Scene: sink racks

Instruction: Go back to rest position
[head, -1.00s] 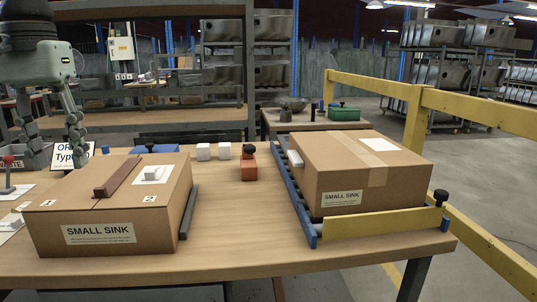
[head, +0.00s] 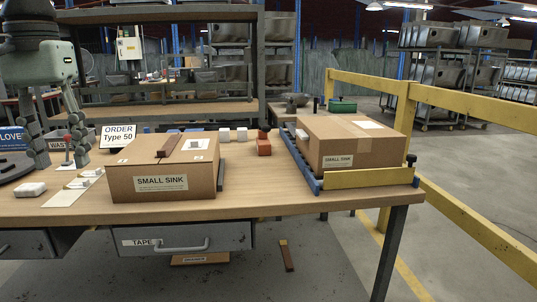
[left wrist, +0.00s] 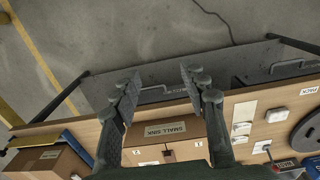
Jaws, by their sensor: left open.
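My left gripper (head: 60,164) is at the left of the head view, with its two fingers spread and nothing between them. It is left of the left cardboard box (head: 162,182), which is labelled SMALL SINK, and apart from it. In the left wrist view the open fingers (left wrist: 160,76) show against the floor and table edge, with the left box (left wrist: 172,131) beyond them. My right gripper is in neither view.
A second SMALL SINK box (head: 350,145) stands on the blue-railed roller rack (head: 308,176) behind a yellow stop bar. A drawer marked TAPE (head: 186,239) hangs under the table. An order sign (head: 119,135) and white blocks stand nearby. A yellow railing (head: 455,115) runs at right.

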